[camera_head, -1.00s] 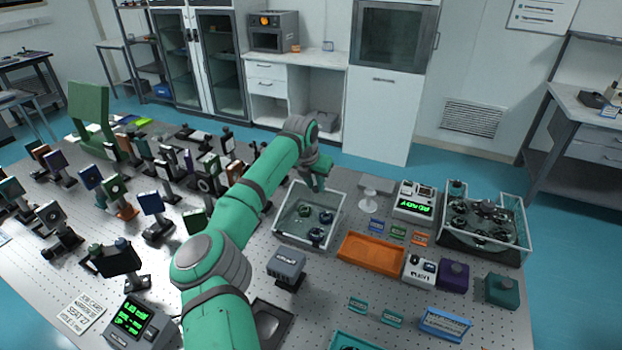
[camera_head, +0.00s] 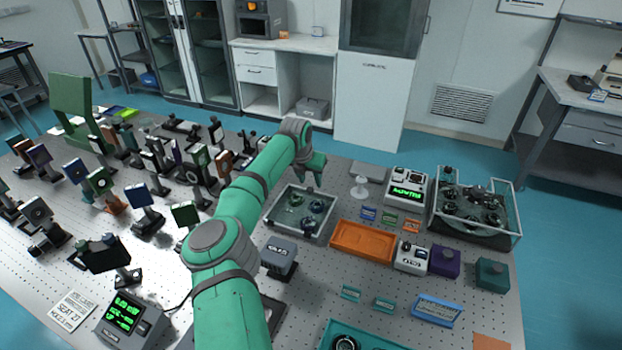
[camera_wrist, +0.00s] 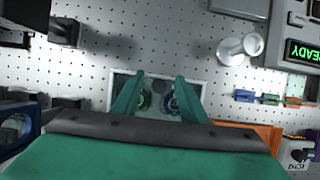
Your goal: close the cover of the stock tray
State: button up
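The stock tray (camera_head: 271,222) is most likely the small pale-rimmed tray near the table's middle, with several round optics inside. Its clear cover is hard to make out; no raised pane stands out, and it seems to lie down over the tray. The tray also shows in the wrist view (camera_wrist: 113,92), between and around my fingers. My gripper (camera_head: 316,172) is over the tray's far side in the head view. In the wrist view my gripper (camera_wrist: 160,77) has its two green fingers apart with nothing held between them. Contact with the cover cannot be told.
An orange tray (camera_head: 362,241) sits just right of it, with a white pedestal (camera_head: 360,187) behind. A larger clear-walled tray (camera_head: 519,212) stands at the right. A grey boxed device (camera_head: 280,256) is in front. Many mounted optics crowd the left.

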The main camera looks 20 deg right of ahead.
jog(key=v, duration=1)
jog(key=shift+r, duration=0.35)
jog(key=shift+s, duration=0.1)
